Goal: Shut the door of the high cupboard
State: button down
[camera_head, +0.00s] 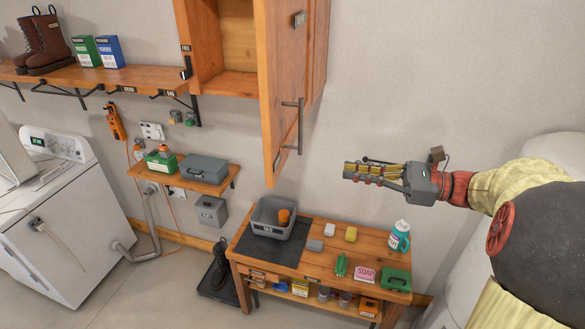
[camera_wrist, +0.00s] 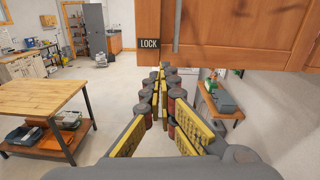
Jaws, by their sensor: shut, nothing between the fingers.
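The high cupboard (camera_head: 238,84) is wooden and hangs on the wall at the top of the head view. Its door (camera_head: 276,70) stands open, swung out from the wall, so part of the empty inside shows. A dark bar handle (camera_head: 300,128) is on the door's right face. My gripper (camera_head: 346,170) is shut and empty, right of the door and near the height of its lower edge, fingers pointing left. In the wrist view my gripper (camera_wrist: 161,75) reaches just below a wooden panel (camera_wrist: 250,30) with a LOCK label (camera_wrist: 149,43) and a grey bar. Contact cannot be told.
A workbench (camera_head: 325,240) below holds a grey bin (camera_head: 272,220), sponges, a bottle (camera_head: 399,237) and a green box (camera_head: 397,279). A boot shelf (camera_head: 150,78) is left of the cupboard, a small shelf (camera_head: 210,172) below it. The wall right of the door is bare.

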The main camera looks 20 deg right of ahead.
jog(key=p, duration=0.3)
send_near(279, 162)
jog(key=shift+m, duration=0.3)
jog(key=x, duration=0.5)
jog(key=shift+w+a, duration=0.2)
jog(key=shift+w+a+f, duration=0.1)
jog(key=shift+w+a, duration=0.25)
jog(key=shift+a, duration=0.15)
jog(key=shift+w+a, duration=0.1)
